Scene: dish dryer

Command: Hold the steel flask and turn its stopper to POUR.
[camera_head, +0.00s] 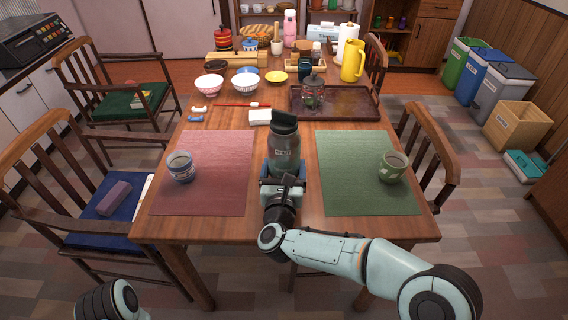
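The steel flask (284,144) stands upright near the middle of the table, between the two placemats. It is grey with a dark stopper (285,120) on top and a small pale label that I cannot read. My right gripper (284,172) is at the flask's lower body, on the near side, with a blue finger part on each side of it. The gripper hides the flask's base, and I cannot tell whether the fingers press on it. My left gripper is out of view; only part of my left arm shows at the bottom left.
A cup (180,167) stands on the red placemat (205,198) and a green cup (393,168) on the green placemat (350,195). A dark tray (350,103) with a glass pot (313,92) lies behind on the right. Bowls and a yellow jug (352,62) stand farther back.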

